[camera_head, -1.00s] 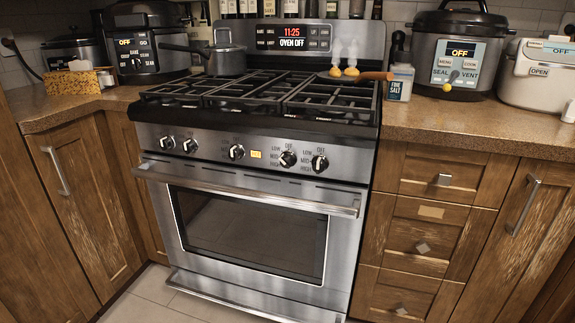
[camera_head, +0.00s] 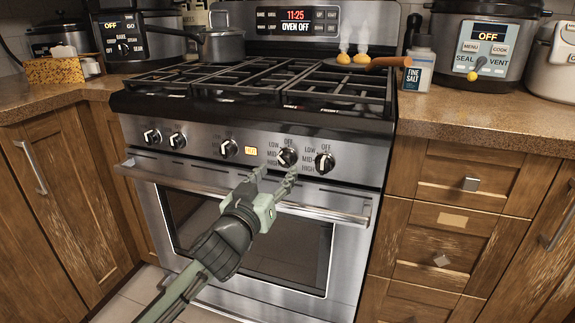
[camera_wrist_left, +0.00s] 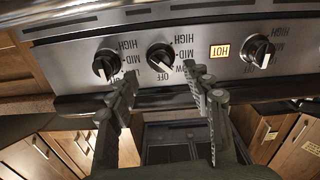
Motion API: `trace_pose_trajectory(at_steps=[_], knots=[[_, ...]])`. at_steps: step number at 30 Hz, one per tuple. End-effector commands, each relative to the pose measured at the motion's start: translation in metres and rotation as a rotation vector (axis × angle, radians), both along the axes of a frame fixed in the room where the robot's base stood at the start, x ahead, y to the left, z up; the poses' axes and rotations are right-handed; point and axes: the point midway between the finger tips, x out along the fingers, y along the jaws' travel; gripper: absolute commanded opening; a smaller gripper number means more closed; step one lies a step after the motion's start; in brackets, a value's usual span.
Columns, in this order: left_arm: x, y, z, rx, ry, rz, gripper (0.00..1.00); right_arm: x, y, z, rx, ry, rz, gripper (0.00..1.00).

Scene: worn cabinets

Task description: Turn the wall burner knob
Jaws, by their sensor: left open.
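Several black-and-silver knobs line the stove's front panel. In the head view, the second knob from the right (camera_head: 287,157) and the rightmost knob (camera_head: 324,163) are near my left gripper (camera_head: 274,177). The gripper is open and empty, in front of the panel, its fingers pointing at the second knob from the right. In the upside-down wrist view that knob (camera_wrist_left: 160,57) shows between the open fingers (camera_wrist_left: 159,72), beyond their tips, with its pointer near OFF. The rightmost knob (camera_wrist_left: 106,66) is at left there, outside the fingers. My right gripper is not in view.
An oven handle (camera_head: 325,212) runs below the knobs, partly behind my gripper. A lit HOT light (camera_head: 251,151) sits between knobs. A pan with a wooden handle (camera_head: 390,62) and a pot (camera_head: 222,45) stand on the cooktop. Drawers (camera_head: 455,185) are at right.

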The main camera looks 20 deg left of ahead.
Motion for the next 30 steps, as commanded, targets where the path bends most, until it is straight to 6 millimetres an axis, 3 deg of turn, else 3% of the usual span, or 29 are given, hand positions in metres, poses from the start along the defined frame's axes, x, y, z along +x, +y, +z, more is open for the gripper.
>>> trace_pose_trajectory(at_steps=[3,9,19,30], knots=[[0.021,0.0,0.001,0.002,0.0,0.002,0.5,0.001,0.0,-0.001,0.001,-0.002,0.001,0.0],[0.041,-0.001,0.0,0.0,0.002,0.002,0.5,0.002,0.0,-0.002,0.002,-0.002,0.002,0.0],[0.045,-0.001,-0.001,0.0,0.003,0.002,0.5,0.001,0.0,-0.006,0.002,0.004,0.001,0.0],[0.045,-0.001,-0.001,0.0,0.003,0.002,0.04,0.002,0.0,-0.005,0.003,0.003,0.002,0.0]])
